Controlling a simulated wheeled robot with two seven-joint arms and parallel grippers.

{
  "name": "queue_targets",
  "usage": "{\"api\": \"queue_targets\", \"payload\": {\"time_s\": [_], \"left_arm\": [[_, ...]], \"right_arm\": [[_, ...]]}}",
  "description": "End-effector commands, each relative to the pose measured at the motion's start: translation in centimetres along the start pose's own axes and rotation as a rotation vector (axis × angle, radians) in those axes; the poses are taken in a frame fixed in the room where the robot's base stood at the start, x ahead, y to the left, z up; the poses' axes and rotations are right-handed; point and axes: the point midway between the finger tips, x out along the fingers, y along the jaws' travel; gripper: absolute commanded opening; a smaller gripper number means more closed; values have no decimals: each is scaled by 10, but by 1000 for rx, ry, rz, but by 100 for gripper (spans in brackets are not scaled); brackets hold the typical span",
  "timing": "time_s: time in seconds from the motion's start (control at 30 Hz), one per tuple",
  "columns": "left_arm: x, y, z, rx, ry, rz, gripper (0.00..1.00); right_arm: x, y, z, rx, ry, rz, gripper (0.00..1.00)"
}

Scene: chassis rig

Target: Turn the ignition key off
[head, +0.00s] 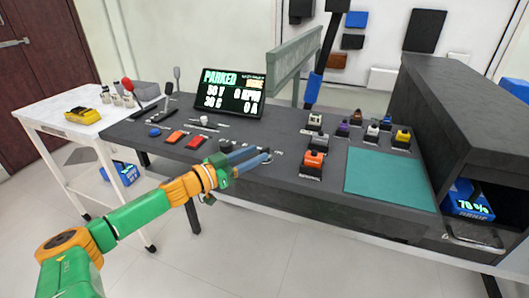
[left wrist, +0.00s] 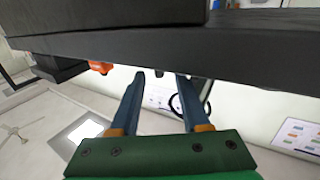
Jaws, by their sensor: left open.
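My left gripper (head: 267,156) is open, with its blue fingers over the front part of the dark console (head: 140,128). In the left wrist view its two fingers (left wrist: 159,78) stand apart. No key can be made out in the head view, where the gripper hides part of the panel. A dark knob (head: 226,146) sits just behind the gripper. My right gripper is not in view.
An orange button block (head: 313,160) stands right of the gripper, near a teal mat (head: 390,178). A dark housing (head: 470,110) rises at the right.

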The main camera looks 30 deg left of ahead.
Motion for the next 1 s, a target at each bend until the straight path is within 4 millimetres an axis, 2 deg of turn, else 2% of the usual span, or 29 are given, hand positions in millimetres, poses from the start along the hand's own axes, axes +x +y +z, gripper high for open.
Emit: {"api": "queue_targets", "payload": {"time_s": [0.3, 0.7, 0.87, 0.9, 1.0], "left_arm": [[29, 0, -2, 2, 2, -1, 46], [35, 1, -1, 3, -1, 1, 46], [35, 1, -1, 3, -1, 2, 3], [35, 1, -1, 3, -1, 2, 0], [35, 1, -1, 3, -1, 2, 0]], "right_arm": [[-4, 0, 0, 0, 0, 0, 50], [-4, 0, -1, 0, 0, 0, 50], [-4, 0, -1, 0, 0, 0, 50], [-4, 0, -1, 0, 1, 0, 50], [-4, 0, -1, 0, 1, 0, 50]]}}
